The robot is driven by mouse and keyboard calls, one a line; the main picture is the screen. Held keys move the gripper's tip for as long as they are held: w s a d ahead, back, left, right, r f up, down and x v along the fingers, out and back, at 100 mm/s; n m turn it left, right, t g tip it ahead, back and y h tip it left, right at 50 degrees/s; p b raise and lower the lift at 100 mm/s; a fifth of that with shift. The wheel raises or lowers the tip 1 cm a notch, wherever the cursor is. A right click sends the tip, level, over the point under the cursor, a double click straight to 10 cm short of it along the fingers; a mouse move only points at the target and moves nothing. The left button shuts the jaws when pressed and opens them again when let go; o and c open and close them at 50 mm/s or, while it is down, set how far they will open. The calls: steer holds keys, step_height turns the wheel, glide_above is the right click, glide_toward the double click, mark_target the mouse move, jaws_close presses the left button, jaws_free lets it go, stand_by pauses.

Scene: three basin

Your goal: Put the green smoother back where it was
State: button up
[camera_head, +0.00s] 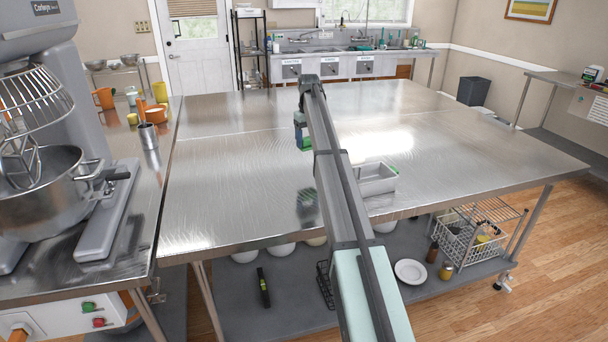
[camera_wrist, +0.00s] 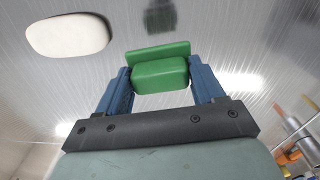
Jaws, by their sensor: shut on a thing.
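The green smoother (camera_wrist: 160,74) is between the two blue fingers of my gripper (camera_wrist: 161,80) in the wrist view. It looks like a green block with a flatter, wider plate along one side. My gripper is shut on it. In the head view the green smoother (camera_head: 305,142) shows as a small green patch below my gripper (camera_head: 300,130), over the steel table (camera_head: 240,140). A dark reflection lies on the table top nearer the camera. The smoother appears to be held above the table; the exact gap is unclear. My arm hides part of the table.
A metal tray (camera_head: 376,187) sits right of my arm. A white rounded object (camera_wrist: 68,35) shows at upper left in the wrist view. A mixer (camera_head: 60,180) and several cups (camera_head: 150,137) stand on the left counter. The table's left and far right are clear.

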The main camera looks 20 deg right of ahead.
steer(key=shift+s+a+m, duration=1.1)
steer(key=shift+s+a, duration=0.05)
steer(key=shift+a, duration=0.8)
steer(key=shift+f, duration=4.8)
steer(key=shift+f, duration=0.15)
steer(key=o, duration=1.1)
step_height(320, 180, up, 12)
steer(key=shift+r, duration=0.2)
